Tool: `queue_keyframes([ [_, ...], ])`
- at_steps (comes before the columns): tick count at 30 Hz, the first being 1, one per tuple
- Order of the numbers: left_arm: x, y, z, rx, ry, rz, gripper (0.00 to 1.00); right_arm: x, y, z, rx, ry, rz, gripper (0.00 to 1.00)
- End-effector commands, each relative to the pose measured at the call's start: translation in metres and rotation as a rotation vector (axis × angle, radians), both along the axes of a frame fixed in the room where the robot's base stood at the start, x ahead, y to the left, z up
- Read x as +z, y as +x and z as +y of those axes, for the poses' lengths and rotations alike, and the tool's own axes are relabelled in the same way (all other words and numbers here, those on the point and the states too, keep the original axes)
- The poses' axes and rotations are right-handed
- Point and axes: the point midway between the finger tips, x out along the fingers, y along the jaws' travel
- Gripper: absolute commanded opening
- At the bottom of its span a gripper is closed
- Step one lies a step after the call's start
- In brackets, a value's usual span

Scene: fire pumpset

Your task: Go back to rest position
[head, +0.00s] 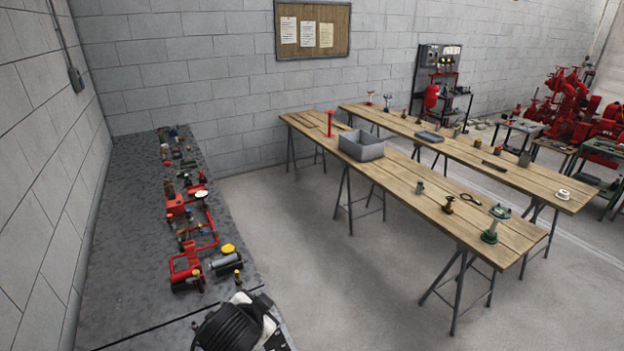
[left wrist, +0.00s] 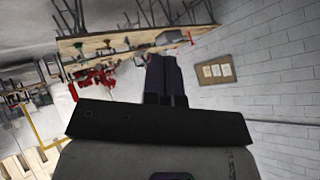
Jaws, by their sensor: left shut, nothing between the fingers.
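My left gripper (left wrist: 163,60) shows in the left wrist view, with its two dark fingers together. It is shut and empty, and nothing touches its fingertips. That view is turned upside down, with the wooden tables and the notice board far beyond the fingers. I cannot make out my left gripper for certain in the head view. My right gripper is in neither view.
A grey bench (head: 128,235) with red pump parts (head: 187,262) runs along the left wall. A black ribbed object (head: 232,325) is at the bottom edge. Two wooden tables stand right; the nearer holds a grey bin (head: 361,151). Floor (head: 300,260) between is clear.

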Motion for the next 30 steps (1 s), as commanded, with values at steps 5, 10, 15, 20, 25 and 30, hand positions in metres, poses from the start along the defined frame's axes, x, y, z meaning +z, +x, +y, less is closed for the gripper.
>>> queue_keyframes([
  [5,0.017,-0.069,0.029,0.123,-0.188,-0.095,0.0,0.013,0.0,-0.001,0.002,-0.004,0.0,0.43],
  [10,-0.002,-0.129,0.065,0.241,-0.27,-0.078,0.0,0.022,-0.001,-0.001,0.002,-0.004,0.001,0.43],
  [15,-0.042,-0.192,0.092,0.346,-0.307,0.035,0.0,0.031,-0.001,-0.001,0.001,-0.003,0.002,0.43],
  [20,-0.094,-0.252,0.108,0.432,-0.295,0.209,0.0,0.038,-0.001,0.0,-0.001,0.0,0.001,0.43],
  [25,-0.135,-0.311,0.109,0.474,-0.27,0.375,0.0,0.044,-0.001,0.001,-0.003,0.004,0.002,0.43],
  [30,-0.155,-0.351,0.108,0.49,-0.251,0.476,0.0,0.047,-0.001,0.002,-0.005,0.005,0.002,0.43],
])
